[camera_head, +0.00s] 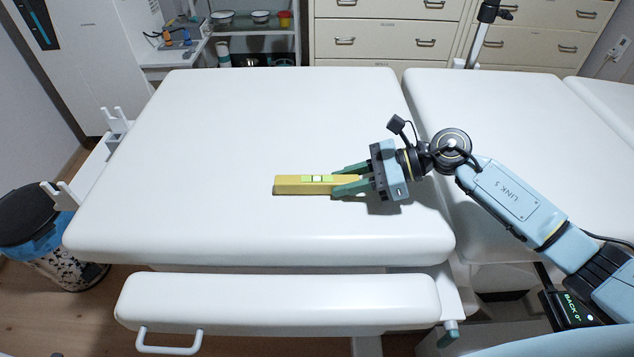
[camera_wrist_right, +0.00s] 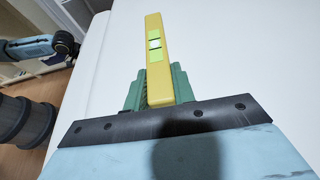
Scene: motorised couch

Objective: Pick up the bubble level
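The bubble level (camera_head: 292,185) is a yellow bar with light green and white windows on top. It is over the white couch top, long side running left to right in the head view, and I see no clear gap under it. My right gripper (camera_head: 343,180) comes from the right, with its green fingers on both sides of the level's right end. In the right wrist view the level (camera_wrist_right: 155,30) runs out from between the fingers (camera_wrist_right: 160,85). They appear to touch both its sides, shut on it.
The white couch section (camera_head: 230,120) is bare around the level. A second padded section (camera_head: 510,100) lies to the right, past a gap. A bin (camera_head: 35,225) stands at left. Drawers (camera_head: 380,40) and a shelf with bowls (camera_head: 260,17) are behind.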

